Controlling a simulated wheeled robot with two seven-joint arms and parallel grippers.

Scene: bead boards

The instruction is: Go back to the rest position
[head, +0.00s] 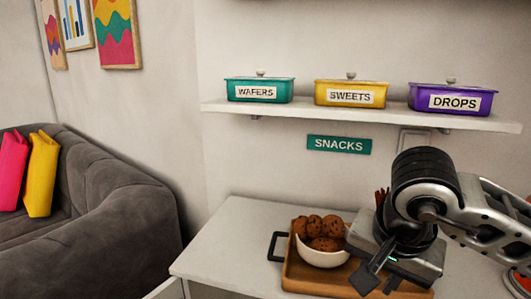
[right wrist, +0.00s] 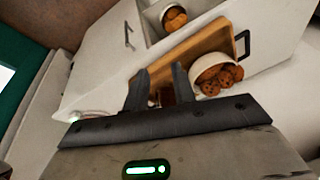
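My right gripper (head: 376,280) is over the right part of the wooden tray on the white cabinet top in the head view. In the right wrist view its two dark fingers (right wrist: 160,88) stand apart, with a gap between them. A small reddish-brown thing shows beyond that gap; I cannot tell whether it is between the fingers. Nothing is clearly gripped. A white bowl of cookies (head: 322,252) sits on the tray, left of the gripper, and also shows in the right wrist view (right wrist: 205,68). My left gripper is in neither view.
The wooden tray (head: 292,276) has a dark handle. Brown sticks (head: 382,197) stand behind my gripper. A shelf (head: 300,112) above holds teal WAFERS (head: 258,90), yellow SWEETS (head: 350,93) and purple DROPS (head: 452,99) boxes. A grey sofa (head: 110,190) is at left. The cabinet top's left part is clear.

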